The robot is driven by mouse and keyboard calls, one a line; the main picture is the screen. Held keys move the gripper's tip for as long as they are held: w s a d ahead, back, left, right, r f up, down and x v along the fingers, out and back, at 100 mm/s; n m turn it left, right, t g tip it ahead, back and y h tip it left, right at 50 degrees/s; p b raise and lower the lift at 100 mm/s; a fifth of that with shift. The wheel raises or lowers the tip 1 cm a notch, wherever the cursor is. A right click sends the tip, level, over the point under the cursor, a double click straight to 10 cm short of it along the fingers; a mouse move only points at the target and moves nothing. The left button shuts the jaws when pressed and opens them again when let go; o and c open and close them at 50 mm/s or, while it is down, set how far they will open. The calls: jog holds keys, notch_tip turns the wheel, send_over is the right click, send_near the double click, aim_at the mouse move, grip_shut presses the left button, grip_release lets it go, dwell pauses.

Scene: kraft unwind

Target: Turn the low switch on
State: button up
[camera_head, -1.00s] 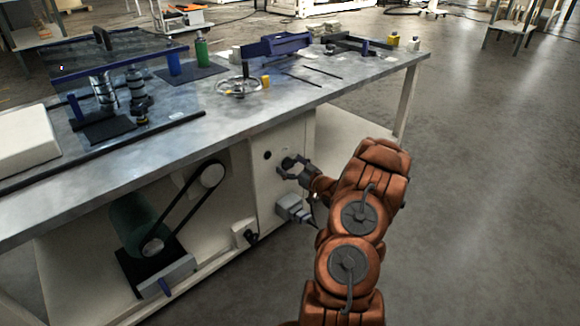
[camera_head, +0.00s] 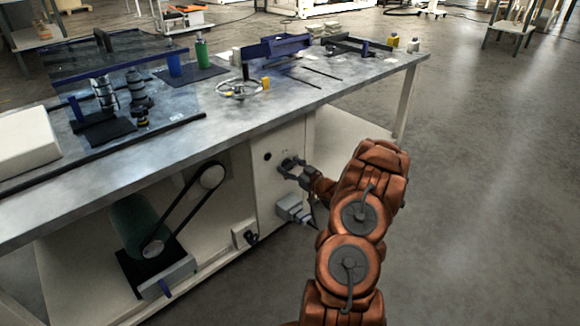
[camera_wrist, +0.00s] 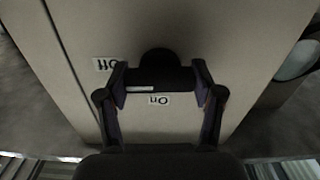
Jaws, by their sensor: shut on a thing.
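The switch is a black knob (camera_wrist: 157,78) on the pale front panel, seen in the wrist view. A white bar on it lies roughly level, just left of centre. An "On" label (camera_wrist: 158,100) is just below it and an "Off" label (camera_wrist: 107,64) is to its left; both read upside down. My gripper (camera_wrist: 160,90) has one finger on each side of the knob and is shut on it. In the head view my gripper (camera_head: 287,165) is at the cabinet panel (camera_head: 268,190) under the bench, and it hides the knob.
A round dark spot (camera_head: 267,156) is on the panel left of my gripper. A grey box (camera_head: 293,208) juts out just below. The belt drive (camera_head: 182,210) is farther left. The bench top (camera_head: 190,135) overhangs above. Open floor (camera_head: 480,200) lies to the right.

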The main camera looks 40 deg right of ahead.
jog(key=n+p, duration=0.2)
jog(key=n, duration=0.1)
jog(key=shift+a+r+n, duration=0.1)
jog(key=shift+n, duration=0.3)
jog(key=n, duration=0.4)
jog(key=shift+n, duration=0.4)
jog(key=n+b, duration=0.1)
jog(key=n, duration=0.1)
jog(key=n+b, duration=0.1)
jog(key=n, duration=0.1)
jog(key=shift+f, duration=0.35)
jog(key=shift+r+n+b, duration=0.1)
jog(key=shift+n+b, duration=1.8)
jog(key=shift+n, duration=0.4)
jog(key=o, duration=1.2)
jog(key=shift+c, duration=0.2)
